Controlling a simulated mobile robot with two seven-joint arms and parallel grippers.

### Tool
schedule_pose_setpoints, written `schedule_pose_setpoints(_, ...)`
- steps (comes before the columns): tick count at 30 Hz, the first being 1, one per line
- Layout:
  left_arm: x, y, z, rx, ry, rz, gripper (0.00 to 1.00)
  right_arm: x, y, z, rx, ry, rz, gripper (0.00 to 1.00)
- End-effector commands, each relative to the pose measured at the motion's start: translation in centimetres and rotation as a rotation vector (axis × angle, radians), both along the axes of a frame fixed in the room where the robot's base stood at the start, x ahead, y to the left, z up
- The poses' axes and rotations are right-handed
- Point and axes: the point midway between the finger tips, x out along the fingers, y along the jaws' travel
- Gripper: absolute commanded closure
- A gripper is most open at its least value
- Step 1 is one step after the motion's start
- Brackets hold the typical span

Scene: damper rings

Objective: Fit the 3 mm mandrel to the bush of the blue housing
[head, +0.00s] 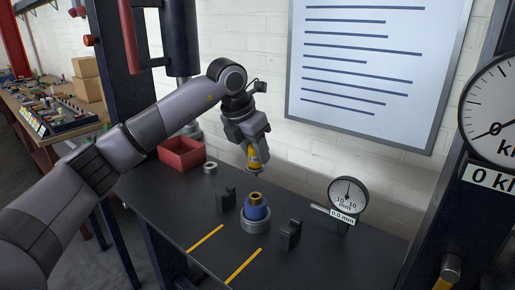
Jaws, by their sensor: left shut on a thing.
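The blue housing (256,212) stands upright on a grey round base on the dark bench. A brass-coloured bush (256,196) shows at its top. My left gripper (255,149) points down above and slightly behind the housing, shut on a small yellow piece with a metallic lower end, which I take to be the mandrel (254,161). The mandrel is apart from the bush, with a clear gap below it. Its size marking is too small to read. My right gripper is out of view.
Two black brackets flank the housing, one on the left (226,199) and one on the right (291,234). A dial gauge (347,196) stands to the right. A grey ring (210,167) and red bin (182,154) lie at the left. Two yellow lines mark the bench front (325,255).

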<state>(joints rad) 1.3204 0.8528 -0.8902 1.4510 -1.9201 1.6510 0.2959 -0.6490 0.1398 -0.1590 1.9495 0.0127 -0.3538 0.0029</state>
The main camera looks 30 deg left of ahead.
Motion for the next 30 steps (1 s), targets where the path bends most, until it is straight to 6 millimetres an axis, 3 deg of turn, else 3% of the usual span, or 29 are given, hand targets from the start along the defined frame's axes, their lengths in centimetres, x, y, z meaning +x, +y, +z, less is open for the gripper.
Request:
schedule_pose_setpoints(9, 0.0, -0.1, 0.1, -0.008, -0.007, 0.005, 1.00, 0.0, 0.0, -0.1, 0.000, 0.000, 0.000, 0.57)
schedule_pose_setpoints(24, 0.0, -0.1, -4.3, -0.008, -0.006, 0.003, 1.00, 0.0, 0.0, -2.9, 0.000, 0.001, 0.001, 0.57)
schedule_pose_setpoints(30, 0.0, -0.1, -4.4, -0.008, -0.008, 0.003, 1.00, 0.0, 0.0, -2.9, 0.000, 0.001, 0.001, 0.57)
